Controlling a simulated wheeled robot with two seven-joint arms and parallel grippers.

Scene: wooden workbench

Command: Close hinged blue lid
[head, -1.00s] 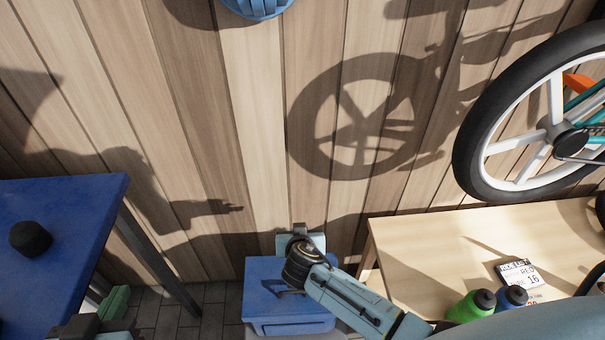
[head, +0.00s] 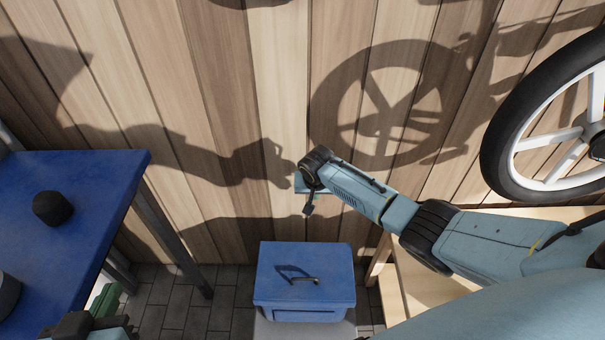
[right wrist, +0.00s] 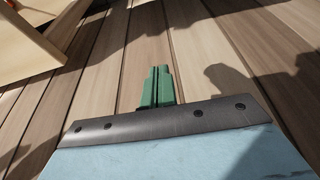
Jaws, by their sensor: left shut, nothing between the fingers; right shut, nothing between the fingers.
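The blue box (head: 304,314) stands low between the tables in the head view. Its blue lid (head: 328,262) lies down over the top, with a handle on it; no gap shows at the front edge. My right gripper (head: 303,188) is above and behind the lid, near the plank wall, apart from the box. In the right wrist view its green fingers (right wrist: 157,87) are shut together and empty, with planks beyond them. My left gripper (head: 107,301) is partly in view at the lower left, by the blue table, shut and empty.
A blue table (head: 70,220) with a black knob-like object (head: 52,208) stands at the left. A wooden bench (head: 410,300) is at the right, partly behind my right arm. A bicycle wheel (head: 545,120) is at the upper right. The plank wall closes off the back.

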